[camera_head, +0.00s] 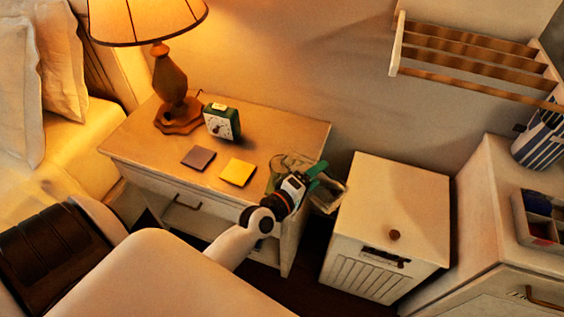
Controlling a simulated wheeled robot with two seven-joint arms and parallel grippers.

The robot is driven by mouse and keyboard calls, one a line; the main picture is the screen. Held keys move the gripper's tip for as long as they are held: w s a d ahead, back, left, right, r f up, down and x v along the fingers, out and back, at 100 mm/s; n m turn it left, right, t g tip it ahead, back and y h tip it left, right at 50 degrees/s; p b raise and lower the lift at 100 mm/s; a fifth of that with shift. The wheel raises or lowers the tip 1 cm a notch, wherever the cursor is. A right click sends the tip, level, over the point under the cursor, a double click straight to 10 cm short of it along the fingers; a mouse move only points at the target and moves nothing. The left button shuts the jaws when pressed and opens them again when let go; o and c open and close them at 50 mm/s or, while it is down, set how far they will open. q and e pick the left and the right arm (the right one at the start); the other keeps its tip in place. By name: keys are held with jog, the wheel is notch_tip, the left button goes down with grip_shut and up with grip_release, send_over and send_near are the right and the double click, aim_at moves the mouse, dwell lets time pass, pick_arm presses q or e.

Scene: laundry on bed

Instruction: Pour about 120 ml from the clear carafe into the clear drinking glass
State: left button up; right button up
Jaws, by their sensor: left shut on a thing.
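My left gripper (314,178), with green fingers, is shut on a clear vessel that looks like the carafe (331,199). The carafe appears tilted, and part of it reaches past the right edge of the nightstand. More clear glass shows just behind and left of the gripper, over the nightstand top; I cannot tell whether it is the drinking glass (286,163) or part of the carafe. My gripper and wrist hide much of both. The liquid level cannot be made out. My right gripper is not in view.
The nightstand (262,132) holds a lit lamp (172,82), a green clock (222,122), a brown square (198,158) and a yellow square (238,172). A white lidded bin (385,215) stands to the right, with a gap between. A slatted rack (470,55) is on the wall.

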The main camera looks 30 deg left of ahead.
pick_arm(q)
jog(key=shift+s+d+r, duration=0.15)
jog(key=shift+d+r, duration=0.15)
jog(key=shift+d, duration=0.2)
jog(key=shift+r+n+p, duration=0.35)
jog(key=shift+n+p, duration=0.05)
jog(key=shift+p, duration=0.1)
dwell(1.3)
jog(key=f+m+b, duration=0.2)
jog(key=f+b, duration=0.1)
jog(key=shift+s+d+f+y+b, duration=0.1)
jog(key=shift+d+f+y+b, duration=0.1)
jog(key=shift+d+y+b, duration=0.15)
jog(key=shift+d+f+m, duration=0.25)
jog(key=shift+m, duration=0.25)
jog(key=shift+a+f+m, duration=0.1)
jog(key=shift+f+m, duration=0.05)
jog(key=shift+m, duration=0.25)
jog(key=shift+f, duration=0.25)
jog(key=shift+a+f+m, duration=0.15)
jog(key=shift+f+m, duration=0.05)
jog(key=shift+m, duration=0.5)
